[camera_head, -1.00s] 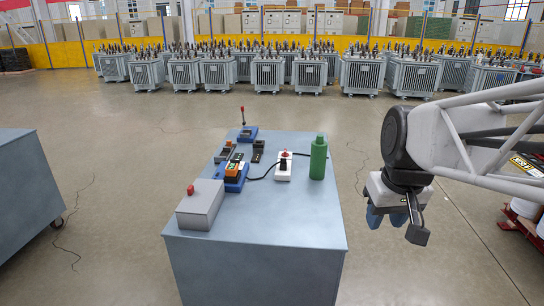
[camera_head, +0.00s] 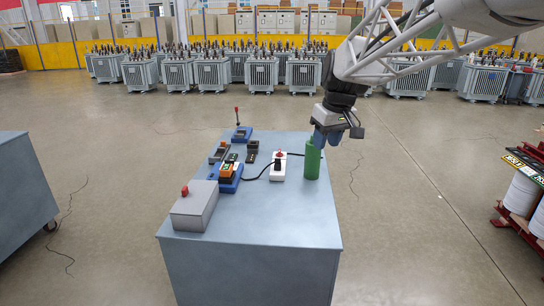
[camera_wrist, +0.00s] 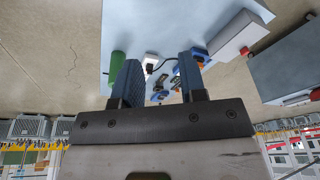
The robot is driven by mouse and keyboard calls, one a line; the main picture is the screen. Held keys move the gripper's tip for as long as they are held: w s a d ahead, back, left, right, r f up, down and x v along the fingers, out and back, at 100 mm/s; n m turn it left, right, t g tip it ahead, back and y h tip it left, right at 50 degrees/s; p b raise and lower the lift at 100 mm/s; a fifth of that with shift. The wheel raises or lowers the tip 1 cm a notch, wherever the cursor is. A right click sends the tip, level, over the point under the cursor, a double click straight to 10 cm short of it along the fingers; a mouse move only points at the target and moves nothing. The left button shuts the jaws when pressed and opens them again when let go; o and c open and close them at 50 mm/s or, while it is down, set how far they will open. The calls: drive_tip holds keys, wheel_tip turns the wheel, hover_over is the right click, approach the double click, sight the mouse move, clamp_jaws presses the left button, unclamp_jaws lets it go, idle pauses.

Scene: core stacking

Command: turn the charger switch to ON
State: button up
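The blue charger (camera_head: 229,184) stands on the grey table, with orange and dark parts on top. A black cable runs from it to a white box (camera_head: 278,168) with a red knob on top (camera_head: 279,155). I cannot tell for sure which part is the charger switch, or its position. My gripper (camera_head: 328,140) is above the table's right edge, close to the green bottle (camera_head: 311,160). In the wrist view its two blue fingers (camera_wrist: 160,66) are wide apart with nothing held. The white box (camera_wrist: 152,60) shows small beyond and between them.
A grey box (camera_head: 195,208) with a red button stands at the front left of the table (camera_head: 270,217). The front right tabletop is clear.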

drive_tip(key=w+a+f+n, duration=0.2)
drive_tip(key=w+a, duration=0.3)
drive_tip(key=w, duration=0.4)
drive_tip(key=w+a+f+n+y, duration=0.1)
drive_tip(key=w+a+f+n, duration=0.1)
drive_tip(key=w+a, duration=0.45)
drive_tip(key=w+a+f+n, duration=0.1)
drive_tip(key=w+a, duration=0.2)
drive_tip(key=w, duration=0.7)
drive_tip(key=w+a+f+n+g+y, duration=0.1)
drive_tip(key=w+a+f+n, duration=0.5)
drive_tip(key=w+a+f, duration=1.1)
drive_tip(key=w+a+g, duration=0.1)
drive_tip(key=a, duration=0.1)
drive_tip(key=shift+w+a+f+y, duration=0.2)
drive_tip(key=shift+a+f+y, duration=0.05)
drive_tip(key=shift+a+y, duration=0.15)
drive_tip(key=shift+f, duration=0.1)
drive_tip(key=shift+x, duration=3.8)
clamp_jaws()
